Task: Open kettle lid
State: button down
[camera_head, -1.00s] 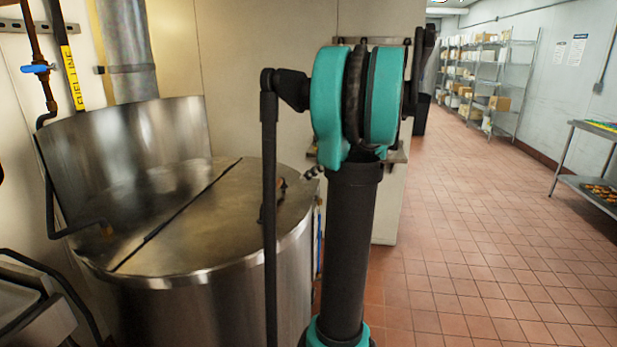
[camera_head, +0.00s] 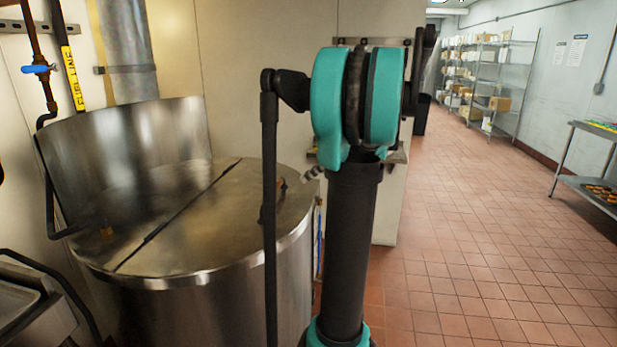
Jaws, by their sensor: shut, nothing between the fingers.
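The large round steel kettle (camera_head: 200,310) stands at the left, with a tall curved splash guard (camera_head: 130,150) behind it. Its flat metal lid (camera_head: 225,210) lies closed on top, crossed by a dark seam running diagonally. A small brown-orange handle (camera_head: 281,184) shows near the lid's right edge, partly behind a thin black rod of my arm. My teal and black arm stands upright in front of the kettle's right side. My gripper cannot be made out; the arm hides part of the area behind it.
A blue-handled valve (camera_head: 36,69) and a yellow-labelled fuel pipe (camera_head: 72,78) are on the left wall. A metal sink-like unit (camera_head: 35,310) stands at lower left. Tiled floor (camera_head: 460,270) is clear at right, with shelves (camera_head: 490,90) far back and a steel table (camera_head: 590,155) at the right edge.

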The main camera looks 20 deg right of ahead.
dwell(0.3)
notch_tip(320, 180, down, 4)
jog(key=shift+r, duration=0.1)
jog(key=s+d+r, duration=0.3)
jog(key=s+d, duration=0.2)
jog(key=d, duration=0.3)
jog(key=t+y, duration=0.2)
jog(key=y, duration=0.1)
send_near(282, 208)
jog(key=w+a, duration=0.1)
jog(key=a, duration=0.1)
jog(key=w+a, duration=0.2)
jog(key=a, duration=0.1)
jog(key=w+a, duration=0.2)
jog(key=shift+a+f, duration=0.25)
jog(key=shift+a, duration=0.15)
jog(key=shift+r, duration=0.15)
